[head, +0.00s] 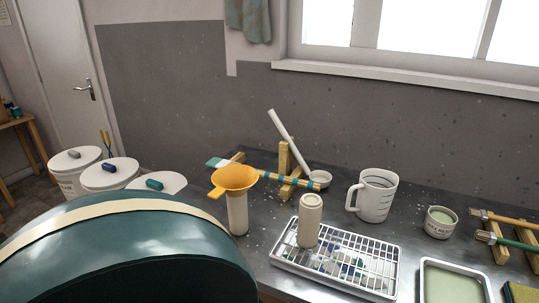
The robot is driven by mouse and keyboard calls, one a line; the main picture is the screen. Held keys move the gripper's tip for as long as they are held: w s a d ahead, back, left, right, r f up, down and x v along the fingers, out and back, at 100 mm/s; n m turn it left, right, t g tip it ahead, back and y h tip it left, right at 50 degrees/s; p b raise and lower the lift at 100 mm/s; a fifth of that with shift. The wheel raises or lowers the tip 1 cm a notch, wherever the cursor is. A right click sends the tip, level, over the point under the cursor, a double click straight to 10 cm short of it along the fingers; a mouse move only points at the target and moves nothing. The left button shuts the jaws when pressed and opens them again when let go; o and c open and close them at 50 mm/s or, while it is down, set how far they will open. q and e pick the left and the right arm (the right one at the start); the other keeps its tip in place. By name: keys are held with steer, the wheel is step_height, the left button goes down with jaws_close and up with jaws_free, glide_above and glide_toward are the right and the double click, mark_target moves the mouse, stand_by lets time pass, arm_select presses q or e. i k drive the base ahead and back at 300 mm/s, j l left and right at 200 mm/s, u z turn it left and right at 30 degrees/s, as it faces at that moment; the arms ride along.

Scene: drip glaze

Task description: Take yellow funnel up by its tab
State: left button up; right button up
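The yellow funnel (236,177) sits mouth up in the top of an upright pale cylinder (238,214) on the grey worktop. Its flat tab (216,193) points to the left and slightly toward me, with nothing touching it. The funnel's spout is hidden inside or behind the cylinder's top. Neither of my grippers shows in the head view.
A second pale cylinder (310,220) stands on a white wire rack (340,258) right of the funnel. A striped stick (289,180) on wooden rests lies close behind. A white jug (373,196) stands farther right. A large green rounded shape fills the lower left.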

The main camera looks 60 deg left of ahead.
mark_target(235, 180)
steer(key=u, duration=2.1)
